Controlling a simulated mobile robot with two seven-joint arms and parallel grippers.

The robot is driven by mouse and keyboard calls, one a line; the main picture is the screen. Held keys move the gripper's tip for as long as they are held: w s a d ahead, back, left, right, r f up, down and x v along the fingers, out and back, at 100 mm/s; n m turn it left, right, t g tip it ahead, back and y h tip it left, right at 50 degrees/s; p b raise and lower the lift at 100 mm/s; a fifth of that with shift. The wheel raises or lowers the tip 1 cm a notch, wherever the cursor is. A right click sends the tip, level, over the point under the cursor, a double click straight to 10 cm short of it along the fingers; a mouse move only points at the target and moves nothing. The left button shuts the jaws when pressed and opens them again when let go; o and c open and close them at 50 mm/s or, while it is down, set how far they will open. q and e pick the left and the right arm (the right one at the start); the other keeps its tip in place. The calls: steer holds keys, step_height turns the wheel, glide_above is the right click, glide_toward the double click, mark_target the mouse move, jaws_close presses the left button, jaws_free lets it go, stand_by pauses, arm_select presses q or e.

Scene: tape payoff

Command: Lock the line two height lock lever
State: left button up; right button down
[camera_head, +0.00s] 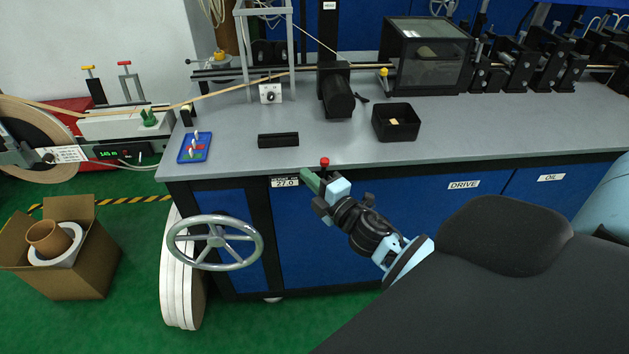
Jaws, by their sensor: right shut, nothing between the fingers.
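A small lever with a red knob (324,161) stands at the front edge of the bench, just right of a height readout (285,183) showing 27.0. It looks like the height lock lever, but I cannot read a line number on it. Its stem looks roughly upright, and its lower part is hidden behind my gripper. My right gripper (309,180) comes in from the lower right with its green fingers shut and empty, close beside the lever. I cannot tell whether they touch it. My left gripper is out of view.
A grey handwheel (251,232) sticks out from the bench front at the left. On the grey bench (235,122) are a black open bin (411,132), a black block (278,140) and a blue tray (204,140). A cardboard box (85,275) stands on the green floor.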

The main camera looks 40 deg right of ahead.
mark_target(323, 174)
steer(key=shift+s+d+f, duration=0.1)
steer(key=shift+s+d, duration=0.15)
steer(key=shift+d, duration=0.45)
steer(key=shift+s+d, duration=0.25)
steer(key=shift+d, duration=0.4)
steer(key=shift+s+d+f+m+b, duration=0.15)
steer(key=shift+m+b, duration=0.15)
steer(key=shift+b, duration=0.2)
steer(key=shift+t, duration=0.3)
steer(key=shift+d, duration=0.1)
